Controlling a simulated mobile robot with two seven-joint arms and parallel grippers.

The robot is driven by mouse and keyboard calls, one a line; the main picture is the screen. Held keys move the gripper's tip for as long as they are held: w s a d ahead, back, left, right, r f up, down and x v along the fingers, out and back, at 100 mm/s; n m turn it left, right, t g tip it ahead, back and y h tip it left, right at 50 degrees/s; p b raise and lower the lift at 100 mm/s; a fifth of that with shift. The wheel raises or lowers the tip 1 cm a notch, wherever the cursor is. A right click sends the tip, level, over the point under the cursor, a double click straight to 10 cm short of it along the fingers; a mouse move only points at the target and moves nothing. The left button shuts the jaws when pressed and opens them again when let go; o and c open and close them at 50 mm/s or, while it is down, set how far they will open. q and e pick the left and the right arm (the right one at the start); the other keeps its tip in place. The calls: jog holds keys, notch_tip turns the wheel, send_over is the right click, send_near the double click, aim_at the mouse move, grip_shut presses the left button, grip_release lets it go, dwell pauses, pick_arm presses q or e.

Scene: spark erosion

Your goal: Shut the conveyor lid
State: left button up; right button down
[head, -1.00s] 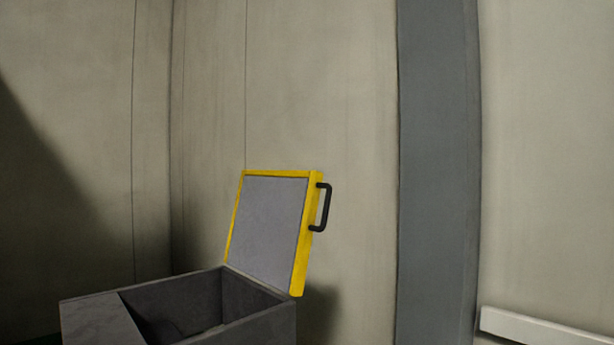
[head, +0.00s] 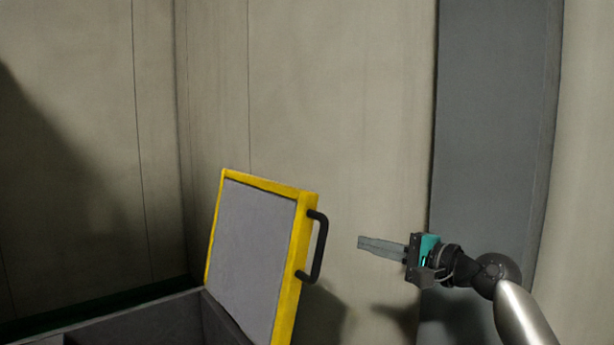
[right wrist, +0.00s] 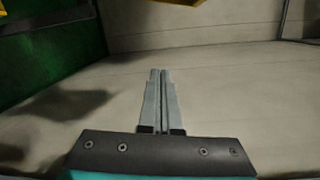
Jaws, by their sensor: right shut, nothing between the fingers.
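The conveyor lid (head: 250,240) stands open and tilted up at the back right of the grey box. It is a grey panel with a yellow frame. A black handle (head: 319,246) is on its right edge. My right gripper (head: 360,243) is shut and empty, to the right of the handle and apart from it, pointing left. In the right wrist view its closed fingers (right wrist: 160,72) point up the picture, and a yellow edge, probably the lid (right wrist: 185,3), shows at the top. My left gripper is not in view.
The grey open box (head: 150,325) under the lid is cut off at the bottom of the head view. Beige wall panels (head: 345,90) stand behind, with a grey vertical column (head: 490,130) at the right. The space between gripper and handle is clear.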

notch_tip(320, 180, up, 9)
jog(key=s+a+n+y, duration=0.1)
jog(key=s+a+y, duration=0.1)
jog(key=s, duration=0.1)
jog(key=w+a+r+p, duration=0.1)
jog(key=w+a+p, duration=0.3)
jog(key=a, duration=0.6)
jog(key=shift+w+g, duration=0.3)
jog(key=shift+w, duration=0.1)
jog(key=shift+r, duration=0.15)
